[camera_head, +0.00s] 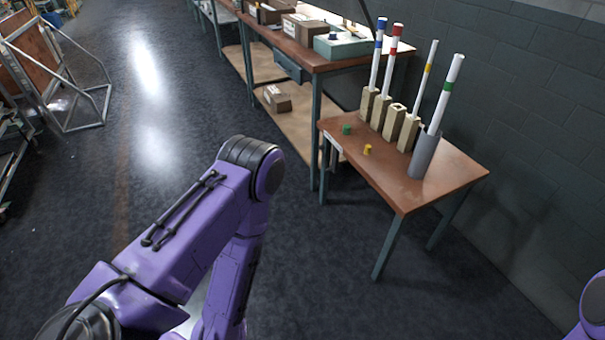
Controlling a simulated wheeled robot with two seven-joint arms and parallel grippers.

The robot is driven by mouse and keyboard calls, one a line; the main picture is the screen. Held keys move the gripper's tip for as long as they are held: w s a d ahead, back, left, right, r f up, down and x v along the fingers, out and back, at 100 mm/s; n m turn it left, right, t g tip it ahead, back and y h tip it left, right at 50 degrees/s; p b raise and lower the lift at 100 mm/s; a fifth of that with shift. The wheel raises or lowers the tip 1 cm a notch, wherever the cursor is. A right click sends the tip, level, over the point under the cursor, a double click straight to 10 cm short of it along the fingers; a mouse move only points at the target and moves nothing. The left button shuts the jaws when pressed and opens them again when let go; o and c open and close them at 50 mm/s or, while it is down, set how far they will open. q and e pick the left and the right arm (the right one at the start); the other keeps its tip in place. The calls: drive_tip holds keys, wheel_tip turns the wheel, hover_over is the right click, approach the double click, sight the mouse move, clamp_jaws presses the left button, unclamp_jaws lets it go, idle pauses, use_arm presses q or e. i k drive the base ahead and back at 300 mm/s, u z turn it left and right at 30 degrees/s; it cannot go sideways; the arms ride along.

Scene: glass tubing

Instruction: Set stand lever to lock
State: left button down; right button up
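A small brown table (447,181) stands to the right against the grey wall. Several tan block holders (391,122) stand in a row on it. White tubes with blue (378,52), red (391,58) and yellow (427,75) bands stand in holders; one holder looks empty. A white tube with a green band (447,92) leans in a grey cylinder (424,155). I cannot make out a stand lever. My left arm crosses the lower left, well apart from the table; its gripper is not in view. Only a purple piece shows at the lower right edge; no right gripper shows.
A green cap (346,129) and a yellow cap (367,149) lie on the small table. Behind it a long workbench (340,65) holds a teal box (345,46) and cardboard boxes (303,29). A metal frame (85,95) stands at left. The floor between is clear.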

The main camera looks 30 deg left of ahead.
sight(321, 146)
drive_tip(key=k, duration=0.6)
drive_tip(key=u, duration=0.6)
drive_tip(key=i, duration=0.65)
drive_tip(key=u, duration=0.65)
drive_tip(key=i, duration=0.85)
drive_tip(key=z, duration=1)
drive_tip(key=i, duration=0.6)
drive_tip(key=z, duration=0.7)
